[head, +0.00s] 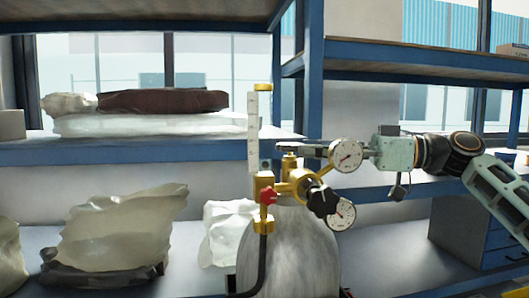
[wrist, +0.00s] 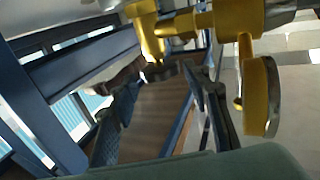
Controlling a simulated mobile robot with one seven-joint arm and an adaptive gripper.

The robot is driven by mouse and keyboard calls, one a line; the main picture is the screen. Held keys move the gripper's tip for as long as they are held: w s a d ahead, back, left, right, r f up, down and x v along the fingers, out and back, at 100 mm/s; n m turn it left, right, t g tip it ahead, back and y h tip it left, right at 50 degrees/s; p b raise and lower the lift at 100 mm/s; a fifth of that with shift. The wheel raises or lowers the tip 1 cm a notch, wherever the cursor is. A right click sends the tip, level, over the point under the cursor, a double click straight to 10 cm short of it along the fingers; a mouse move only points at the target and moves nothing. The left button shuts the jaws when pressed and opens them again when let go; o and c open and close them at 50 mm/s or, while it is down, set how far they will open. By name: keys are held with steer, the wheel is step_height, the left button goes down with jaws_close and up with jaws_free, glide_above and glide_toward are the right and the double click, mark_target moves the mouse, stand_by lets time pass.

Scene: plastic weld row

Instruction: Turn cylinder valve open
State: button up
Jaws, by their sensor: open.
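The grey gas cylinder (head: 290,258) stands upright at the front, its lower part cut off by the picture edge. A brass valve and regulator (head: 292,186) sits on top, with two round gauges, a black knob (head: 322,201) and a red knob (head: 268,196). My gripper (head: 284,149) reaches in from the right, level, its fingers at the top of the brass stem. In the wrist view my open fingers (wrist: 163,78) lie either side of a small dark handwheel (wrist: 160,72) below the brass body (wrist: 185,24). I cannot tell whether they touch it.
The clear flow tube (head: 253,128) rises just left of the fingertips. The upper gauge (head: 346,155) is close to my fingers. Blue shelves (head: 150,151) hold wrapped bags behind. A blue drawer cabinet (head: 470,225) stands at right.

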steer(key=p+x, duration=0.1)
steer(key=x, duration=0.9)
steer(key=shift+a+p, duration=0.25)
steer(key=shift+p, duration=0.1)
steer(key=shift+c, duration=0.2)
steer(key=shift+a+f, duration=0.1)
steer(key=c, duration=1.1)
